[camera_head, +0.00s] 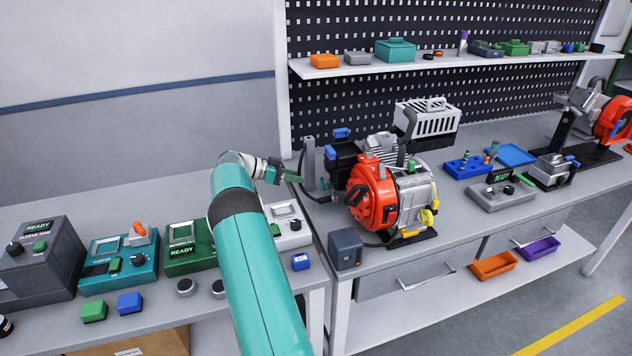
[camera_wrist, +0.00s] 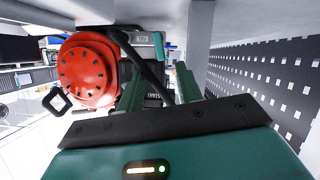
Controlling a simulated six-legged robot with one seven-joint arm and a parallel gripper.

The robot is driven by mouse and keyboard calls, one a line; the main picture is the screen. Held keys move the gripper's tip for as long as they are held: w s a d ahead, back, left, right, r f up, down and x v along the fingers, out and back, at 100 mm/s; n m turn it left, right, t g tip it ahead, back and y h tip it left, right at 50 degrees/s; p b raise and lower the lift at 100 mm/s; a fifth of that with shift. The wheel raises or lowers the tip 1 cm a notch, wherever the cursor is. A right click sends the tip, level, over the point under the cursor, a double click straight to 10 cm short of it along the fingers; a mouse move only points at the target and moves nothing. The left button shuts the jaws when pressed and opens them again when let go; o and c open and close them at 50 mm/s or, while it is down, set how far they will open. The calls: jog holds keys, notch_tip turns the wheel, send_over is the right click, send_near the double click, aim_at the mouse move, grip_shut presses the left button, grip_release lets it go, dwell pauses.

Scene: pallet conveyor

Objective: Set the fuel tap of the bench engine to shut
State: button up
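The bench engine (camera_head: 385,190) stands on the right-hand bench, with a red round starter cover, grey finned parts and a white slotted guard on top. Yellow parts (camera_head: 430,212) sit on its right side and a blue handle (camera_head: 342,132) at its upper left. I cannot make out which part is the fuel tap or its setting. My gripper (camera_head: 288,177) is in the air to the left of the engine, apart from it. In the wrist view, my gripper (camera_wrist: 158,84) has its two green fingers apart with nothing held between them. The red cover (camera_wrist: 86,70) shows beyond them.
A grey upright post (camera_head: 309,165) with a black hose stands between my gripper and the engine. A dark box (camera_head: 345,249) sits at the bench's front left. Instrument boxes (camera_head: 120,262) fill the left bench. A pegboard (camera_head: 390,25) and shelf (camera_head: 460,60) rise behind.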

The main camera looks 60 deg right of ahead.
aim_at(322, 184)
jog(key=x, duration=0.7)
jog(key=shift+s+d+f, duration=0.15)
jog(key=shift+s+d, duration=0.05)
jog(key=shift+s, duration=0.1)
grip_shut()
